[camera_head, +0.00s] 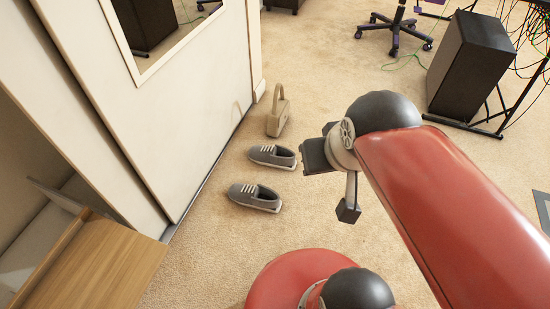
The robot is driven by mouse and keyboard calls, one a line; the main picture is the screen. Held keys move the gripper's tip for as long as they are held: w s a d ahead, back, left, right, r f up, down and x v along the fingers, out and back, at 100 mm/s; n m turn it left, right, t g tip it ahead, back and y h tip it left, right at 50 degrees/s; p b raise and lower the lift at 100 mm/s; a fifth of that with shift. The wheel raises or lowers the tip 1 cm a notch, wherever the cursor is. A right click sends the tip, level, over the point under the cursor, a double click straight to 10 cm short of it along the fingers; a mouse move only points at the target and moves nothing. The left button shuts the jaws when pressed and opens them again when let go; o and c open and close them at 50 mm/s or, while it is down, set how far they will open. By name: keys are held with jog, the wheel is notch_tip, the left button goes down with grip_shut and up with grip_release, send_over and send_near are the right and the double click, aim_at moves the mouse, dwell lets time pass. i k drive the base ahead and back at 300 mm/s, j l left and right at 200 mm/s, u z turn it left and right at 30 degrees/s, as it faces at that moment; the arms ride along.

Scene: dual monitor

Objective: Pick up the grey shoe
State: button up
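Two grey shoes with white laces and pale soles lie on the beige carpet near the white sliding doors. The nearer grey shoe (254,197) and the farther grey shoe (272,156) both point left and sit apart from each other. My gripper (332,183) is at the end of my red arm, to the right of both shoes in the picture. It appears apart from them.
A beige bag (278,117) with a handle stands behind the shoes by the white sliding door (185,95). A wooden cabinet top (95,265) is at lower left. A black computer tower (468,65) and cables are at upper right. The carpet around the shoes is clear.

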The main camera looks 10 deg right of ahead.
aim_at(272, 154)
jog(key=i+j+z, duration=0.2)
jog(key=z, duration=0.2)
jog(key=i+j+z, duration=0.35)
jog(key=j+z, duration=0.25)
jog(key=z, duration=0.15)
jog(key=i+j+z, duration=0.15)
jog(key=j+z, duration=0.2)
